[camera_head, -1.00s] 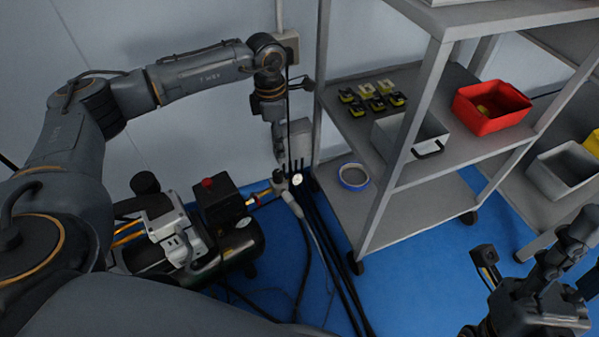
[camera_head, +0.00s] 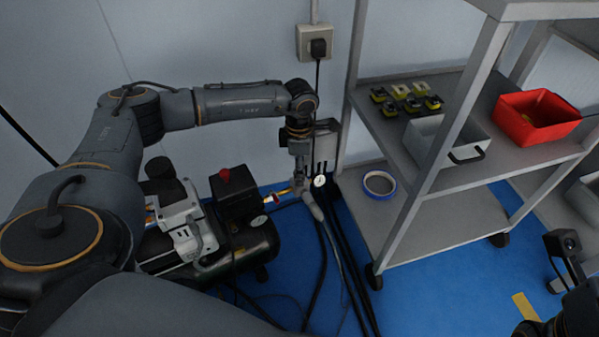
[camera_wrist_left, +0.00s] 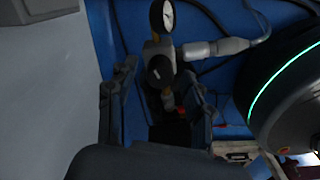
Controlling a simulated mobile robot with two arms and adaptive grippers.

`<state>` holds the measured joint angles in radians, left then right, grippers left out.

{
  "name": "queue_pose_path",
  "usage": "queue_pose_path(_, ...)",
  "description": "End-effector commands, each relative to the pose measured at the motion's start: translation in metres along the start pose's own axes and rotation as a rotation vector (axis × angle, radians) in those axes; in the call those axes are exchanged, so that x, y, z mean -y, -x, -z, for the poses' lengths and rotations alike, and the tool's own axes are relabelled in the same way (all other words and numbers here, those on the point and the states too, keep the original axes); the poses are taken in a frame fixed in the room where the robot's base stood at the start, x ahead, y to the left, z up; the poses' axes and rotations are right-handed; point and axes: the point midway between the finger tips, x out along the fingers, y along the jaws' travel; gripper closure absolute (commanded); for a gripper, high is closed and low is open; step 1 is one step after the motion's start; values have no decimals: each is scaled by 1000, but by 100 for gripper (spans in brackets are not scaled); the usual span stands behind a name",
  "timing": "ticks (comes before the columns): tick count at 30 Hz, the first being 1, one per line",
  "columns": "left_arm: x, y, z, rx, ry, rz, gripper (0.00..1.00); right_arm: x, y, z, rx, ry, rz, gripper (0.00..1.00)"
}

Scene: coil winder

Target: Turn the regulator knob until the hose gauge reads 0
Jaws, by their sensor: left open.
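The white-faced round hose gauge (camera_head: 319,181) is near the wall beside the hoses in the head view. It also shows at the top of the left wrist view (camera_wrist_left: 163,15), but its reading is too small to make out. Below it in the wrist view is the dark regulator knob (camera_wrist_left: 158,70) on a grey fitting. My left gripper (camera_wrist_left: 158,72) is open, with one finger on each side of the knob in the picture; I see no clear contact. In the head view my left gripper (camera_head: 301,178) hides the knob. My right arm (camera_head: 572,300) is partly in view at the lower right.
A black compressor (camera_head: 250,245) with a red-topped box (camera_head: 235,195) stands left of the gauge. Black hoses (camera_head: 352,270) run across the blue floor. A grey shelf cart (camera_head: 430,232) stands close on the right, holding a red bin (camera_head: 535,120). A wall socket (camera_head: 314,42) is above.

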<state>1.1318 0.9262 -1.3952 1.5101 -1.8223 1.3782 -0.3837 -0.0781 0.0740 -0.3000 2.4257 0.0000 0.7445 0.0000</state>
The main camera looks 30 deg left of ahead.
Motion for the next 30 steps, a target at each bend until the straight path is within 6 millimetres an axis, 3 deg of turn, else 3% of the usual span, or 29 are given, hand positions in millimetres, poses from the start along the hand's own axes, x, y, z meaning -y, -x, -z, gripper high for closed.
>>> queue_pose_path(9, 0, -3, 0, 0, 0, 0, 48, 0, -1, 0, -5, 1, 2, 65)
queue_pose_path(17, 0, -3, 0, 0, 0, 0, 99, 0, -1, 0, -4, 0, 2, 65)
queue_pose_path(30, 0, 0, 0, 0, 84, 2, 100, -1, -3, 2, 12, -2, -9, 65)
